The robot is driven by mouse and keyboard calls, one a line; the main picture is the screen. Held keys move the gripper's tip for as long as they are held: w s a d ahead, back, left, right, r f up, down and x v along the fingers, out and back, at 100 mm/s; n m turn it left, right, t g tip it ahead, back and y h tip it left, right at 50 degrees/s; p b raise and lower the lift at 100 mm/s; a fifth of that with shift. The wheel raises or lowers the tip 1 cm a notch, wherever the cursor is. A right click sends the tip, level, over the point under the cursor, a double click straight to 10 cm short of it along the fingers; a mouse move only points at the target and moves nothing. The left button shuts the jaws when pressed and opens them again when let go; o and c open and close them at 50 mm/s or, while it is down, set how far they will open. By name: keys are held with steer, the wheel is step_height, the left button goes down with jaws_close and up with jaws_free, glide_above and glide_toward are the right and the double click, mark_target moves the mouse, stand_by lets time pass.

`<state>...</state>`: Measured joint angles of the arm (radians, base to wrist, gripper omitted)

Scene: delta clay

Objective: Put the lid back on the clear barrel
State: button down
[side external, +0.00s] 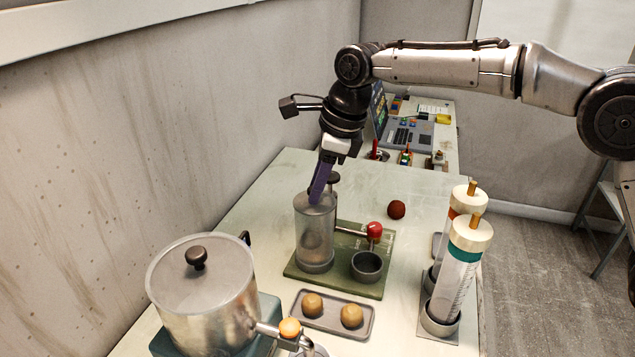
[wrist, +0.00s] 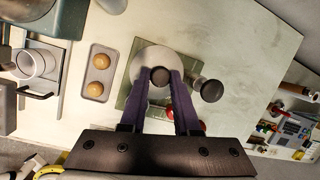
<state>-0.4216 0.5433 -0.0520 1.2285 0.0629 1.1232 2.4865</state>
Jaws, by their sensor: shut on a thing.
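The clear barrel (side external: 314,240) stands upright on a green base plate (side external: 345,285) in the middle of the table. My gripper (side external: 317,196) points down at the barrel's top, its purple fingers shut on the dark knob (wrist: 160,76) of a round pale grey lid (wrist: 152,58). In the wrist view the lid covers the barrel from above. In the side view the lid is at the barrel's rim; I cannot tell whether it touches or sits slightly above.
A dark knobbed post (side external: 334,180) stands close behind the barrel. A red-balled lever (side external: 374,230) and a small cup (side external: 367,264) are to its right. A tray (side external: 332,325) with two tan balls, a large pot (side external: 202,290) and two capped cylinders (side external: 462,265) stand around the plate.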

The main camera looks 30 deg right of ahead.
stand_by(0.4)
steer(key=shift+c, duration=0.4)
jaws_free()
steer(key=shift+r, duration=3.5)
jaws_close()
steer(key=shift+f, duration=0.4)
